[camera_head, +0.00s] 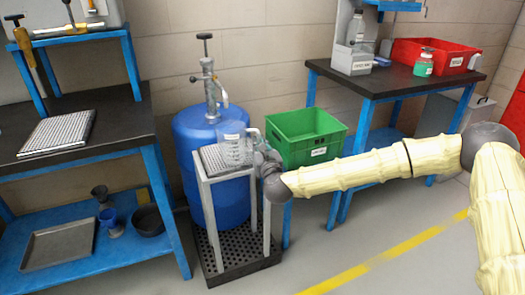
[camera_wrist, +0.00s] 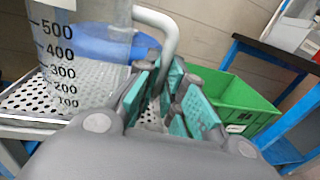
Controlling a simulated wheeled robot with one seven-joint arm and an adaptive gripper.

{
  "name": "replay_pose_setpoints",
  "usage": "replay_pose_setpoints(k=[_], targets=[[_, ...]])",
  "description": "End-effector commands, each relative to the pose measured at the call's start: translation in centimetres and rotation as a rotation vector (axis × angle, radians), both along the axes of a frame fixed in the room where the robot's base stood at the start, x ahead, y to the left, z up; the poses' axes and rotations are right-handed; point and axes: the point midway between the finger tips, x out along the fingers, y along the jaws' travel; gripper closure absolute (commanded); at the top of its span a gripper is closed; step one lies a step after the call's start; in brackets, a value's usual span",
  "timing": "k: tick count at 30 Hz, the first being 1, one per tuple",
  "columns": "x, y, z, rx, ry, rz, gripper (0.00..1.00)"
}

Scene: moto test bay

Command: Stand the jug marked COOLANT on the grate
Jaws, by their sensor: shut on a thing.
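A clear measuring jug (camera_head: 236,148) with black graduations is at the perforated grate top (camera_head: 209,158) of a small grey stand. In the wrist view, the jug (camera_wrist: 85,50) looks upright, with its base at or just above the grate (camera_wrist: 30,98); I cannot tell whether it touches. A white label shows only in part at its top, and I cannot read COOLANT. My gripper (camera_head: 263,156) is at the jug's right side. In the wrist view, my gripper (camera_wrist: 163,75) has its teal pads shut around the jug's grey handle (camera_wrist: 168,42).
A blue drum (camera_head: 185,150) with a pump stands behind the stand. A green crate (camera_head: 325,150) is behind and right. A right bench (camera_head: 390,82) holds a red bin (camera_head: 450,60) and a teal jar (camera_head: 424,66). A left bench (camera_head: 20,180) holds a perforated tray (camera_head: 58,133).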

Motion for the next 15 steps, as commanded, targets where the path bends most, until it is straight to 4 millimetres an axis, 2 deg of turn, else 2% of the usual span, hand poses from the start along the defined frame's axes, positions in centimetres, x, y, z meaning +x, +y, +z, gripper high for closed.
replay_pose_setpoints(k=[15], targets=[[3.7, 1.2, -0.7, 0.0, -0.001, 0.0, 1.0]])
